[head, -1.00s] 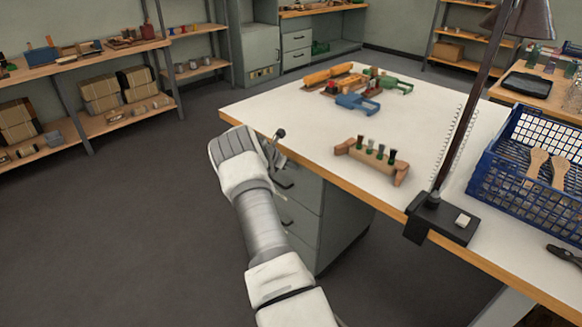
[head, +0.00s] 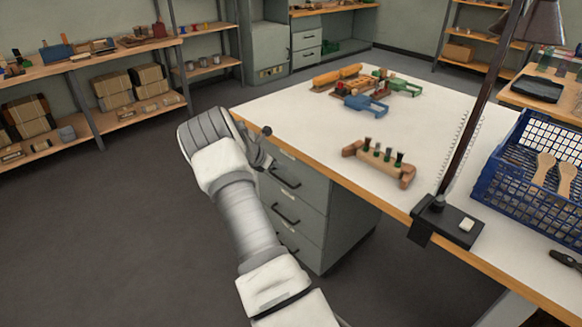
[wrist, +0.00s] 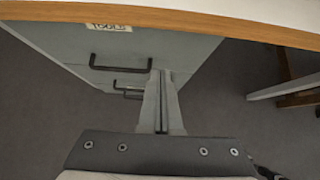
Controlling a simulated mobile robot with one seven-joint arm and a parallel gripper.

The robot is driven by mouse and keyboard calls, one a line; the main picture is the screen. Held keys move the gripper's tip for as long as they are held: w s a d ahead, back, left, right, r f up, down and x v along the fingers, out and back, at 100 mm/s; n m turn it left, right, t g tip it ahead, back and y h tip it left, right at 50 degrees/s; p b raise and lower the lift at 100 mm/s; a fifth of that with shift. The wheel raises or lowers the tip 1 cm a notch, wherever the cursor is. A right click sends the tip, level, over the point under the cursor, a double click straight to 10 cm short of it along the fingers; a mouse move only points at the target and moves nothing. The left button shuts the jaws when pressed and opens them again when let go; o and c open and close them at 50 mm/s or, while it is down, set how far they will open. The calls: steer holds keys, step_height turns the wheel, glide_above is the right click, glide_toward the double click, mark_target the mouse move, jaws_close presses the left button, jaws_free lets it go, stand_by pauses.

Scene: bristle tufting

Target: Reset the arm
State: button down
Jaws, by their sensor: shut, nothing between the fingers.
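My gripper (head: 265,132) is at the left edge of the white worktable (head: 300,105) in the head view, partly hidden behind my wrist. In the wrist view my gripper (wrist: 162,75) shows its two fingers together with nothing between them. The fingers point toward the grey drawer cabinet (wrist: 60,50) under the table edge, which also shows in the head view (head: 345,225). I cannot tell the exact gap between the fingers and the cabinet.
On the table stand a wooden block with dark tufts (head: 380,162), blue (head: 366,106) and green (head: 402,87) tools, a lamp base (head: 447,220) and a blue crate (head: 520,195) with wooden brushes. Shelves (head: 100,130) line the left wall. The floor on the left (head: 90,230) is clear.

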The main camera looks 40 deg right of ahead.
steer(key=shift+v, duration=1.4)
steer(key=shift+a, duration=0.1)
steer(key=s+a+r+m+t+y, duration=0.1)
steer(key=s+a+r+m+y, duration=0.1)
steer(key=s+a+r+m, duration=0.35)
steer(key=s+a+r+m+t+y, duration=0.1)
steer(key=s+a+r+m, duration=0.1)
steer(key=a+r, duration=0.6)
steer(key=s+a+r+m+y, duration=0.25)
steer(key=a+r, duration=0.25)
steer(key=r, duration=0.3)
steer(key=s+a+r+m+t+y, duration=0.2)
steer(key=s+a+m, duration=0.2)
steer(key=s+a, duration=0.65)
steer(key=s+a+r+m+t+y, duration=0.15)
steer(key=s+a+m, duration=0.25)
steer(key=s+a, duration=0.65)
step_height(320, 180, up, 13)
steer(key=s+d+p, duration=0.2)
steer(key=p, duration=1)
steer(key=shift+s+p, duration=0.25)
steer(key=shift+p, duration=0.05)
steer(key=shift+d+f+m, duration=0.1)
steer(key=shift+f+m, duration=0.05)
steer(key=shift+m, duration=0.15)
